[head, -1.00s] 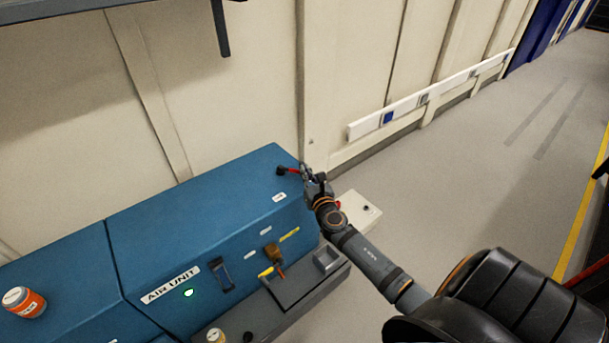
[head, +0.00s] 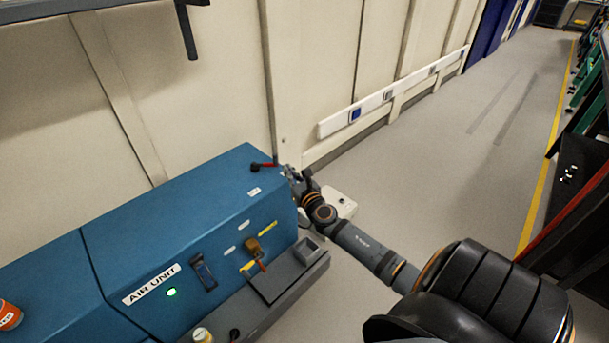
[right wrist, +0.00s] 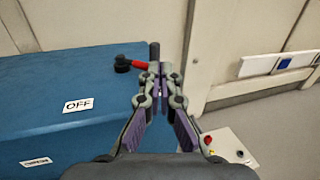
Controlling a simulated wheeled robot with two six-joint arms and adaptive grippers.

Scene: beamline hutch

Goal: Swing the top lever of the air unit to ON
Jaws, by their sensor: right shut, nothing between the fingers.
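The air unit (head: 200,222) is a long blue cabinet. Its top lever (head: 268,164) has a red arm on a black pivot near the back right corner of the top. In the right wrist view the lever (right wrist: 138,65) points right from its pivot, with a dark upright grip at its end. An OFF label (right wrist: 78,104) lies in front of the pivot; I see no ON label. My right gripper (head: 288,172) is shut and empty at the lever's end. Its fingertips (right wrist: 160,68) overlap the grip in the picture; I cannot tell whether they touch.
The unit's front has a green lamp (head: 171,292), a dark handle (head: 203,272) and a brass-coloured valve with a yellow handle (head: 252,250). A grey ledge (head: 318,262) runs below. A white box (head: 340,203) with a red button stands right of the unit. The wall is close behind.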

